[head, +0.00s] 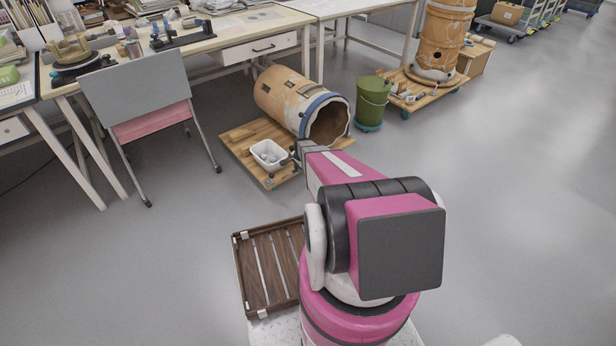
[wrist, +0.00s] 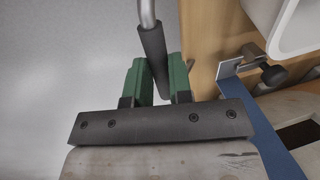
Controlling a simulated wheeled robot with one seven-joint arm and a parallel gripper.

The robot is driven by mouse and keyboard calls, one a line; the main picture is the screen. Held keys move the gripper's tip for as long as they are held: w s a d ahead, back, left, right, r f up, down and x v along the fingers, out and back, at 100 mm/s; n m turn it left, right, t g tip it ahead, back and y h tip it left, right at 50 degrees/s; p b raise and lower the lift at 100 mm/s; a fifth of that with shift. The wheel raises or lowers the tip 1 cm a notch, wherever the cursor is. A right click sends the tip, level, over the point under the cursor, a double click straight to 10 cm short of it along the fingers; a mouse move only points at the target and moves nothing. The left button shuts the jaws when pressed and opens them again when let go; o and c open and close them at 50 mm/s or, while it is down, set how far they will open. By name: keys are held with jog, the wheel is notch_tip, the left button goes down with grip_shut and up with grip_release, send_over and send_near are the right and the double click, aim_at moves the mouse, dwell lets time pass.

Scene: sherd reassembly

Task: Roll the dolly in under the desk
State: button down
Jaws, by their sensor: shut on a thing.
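The dolly (head: 236,138) is a low wooden board on small wheels. It stands on the floor in front of the desk (head: 232,30), whose white drawer hangs at the right end. A large tan clay vessel (head: 283,92) with a blue band near its broken mouth lies on its side on the dolly. A white tub (head: 268,146) with pieces in it sits at the near corner. In the wrist view, my gripper (wrist: 160,78) has green fingers shut on a dark-gripped metal handle (wrist: 152,45) beside the dolly's board (wrist: 206,45). My arm hides part of the dolly's near edge.
A grey chair with a pink seat (head: 152,122) stands left of the dolly. A green bucket (head: 371,103) stands to its right, near another dolly (head: 412,96) with a tall vessel. A slatted wooden tray (head: 268,268) is close to me. Floor between chair and tray is clear.

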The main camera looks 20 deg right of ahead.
aim_at(268, 142)
jog(key=w+a, duration=0.3)
jog(key=w, duration=0.6)
jog(key=w+a, duration=0.4)
jog(key=w, duration=0.6)
jog(key=w+a, duration=0.3)
jog(key=w, duration=0.7)
jog(key=shift+a, duration=0.2)
jog(key=c, duration=1)
grip_release()
jog(key=shift+w, duration=0.1)
jog(key=shift+c, duration=0.2)
jog(key=shift+r, duration=0.1)
jog(key=shift+s+r, duration=0.3)
jog(key=shift+r, duration=0.25)
notch_tip(268, 142, up, 9)
jog(key=s, duration=0.1)
jog(key=shift+s+d+r, duration=0.15)
jog(key=shift+s+d, duration=0.15)
